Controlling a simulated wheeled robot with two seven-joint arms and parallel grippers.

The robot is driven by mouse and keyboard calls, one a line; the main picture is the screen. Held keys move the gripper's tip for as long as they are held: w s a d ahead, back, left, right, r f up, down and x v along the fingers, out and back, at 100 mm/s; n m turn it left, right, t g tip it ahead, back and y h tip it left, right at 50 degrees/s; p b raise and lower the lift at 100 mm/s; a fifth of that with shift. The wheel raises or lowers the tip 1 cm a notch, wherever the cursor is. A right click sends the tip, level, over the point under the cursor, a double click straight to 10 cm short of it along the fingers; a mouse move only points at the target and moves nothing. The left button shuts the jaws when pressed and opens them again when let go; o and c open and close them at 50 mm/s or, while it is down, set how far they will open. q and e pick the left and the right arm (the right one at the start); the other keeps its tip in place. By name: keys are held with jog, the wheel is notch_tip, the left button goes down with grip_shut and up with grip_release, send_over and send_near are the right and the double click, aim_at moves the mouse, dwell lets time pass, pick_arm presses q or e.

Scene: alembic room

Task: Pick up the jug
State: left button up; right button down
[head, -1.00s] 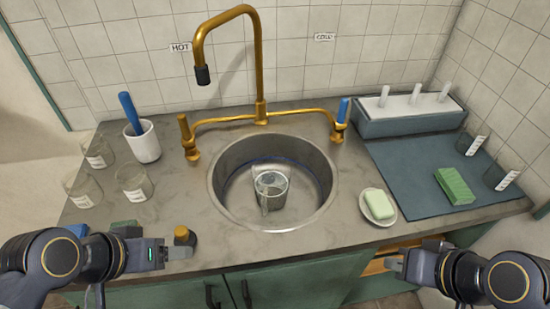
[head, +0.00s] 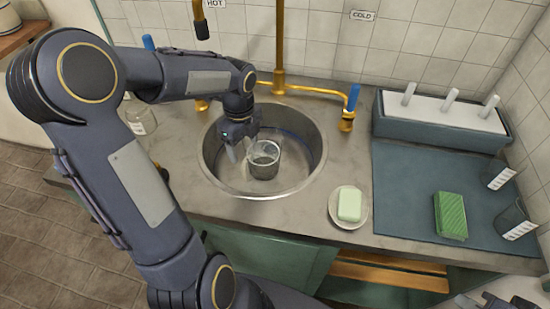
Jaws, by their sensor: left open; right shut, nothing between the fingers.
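The clear glass jug (head: 264,162) stands in the round metal sink (head: 316,172), right of the middle of its floor. My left gripper (head: 243,154) reaches down into the sink from above, just left of the jug. Its fingers are open and point down beside the jug's left side; I cannot tell whether they touch it. My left arm crosses the left half of the view and hides part of the counter and tap. My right gripper (head: 484,302) shows only partly at the bottom right edge, shut and empty, away from the jug.
A brass tap (head: 280,50) with a blue-handled valve (head: 351,101) stands behind the sink. To the right are a soap dish (head: 336,212) with soap, a green sponge (head: 450,215) on a dark mat (head: 400,190), beakers (head: 515,221) and a rack (head: 437,122). The counter's front edge is close.

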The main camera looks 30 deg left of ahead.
aim_at(246, 158)
pick_arm(q)
notch_tip(246, 158, down, 7)
jog(key=shift+r, duration=0.1)
grip_shut()
dwell(0.6)
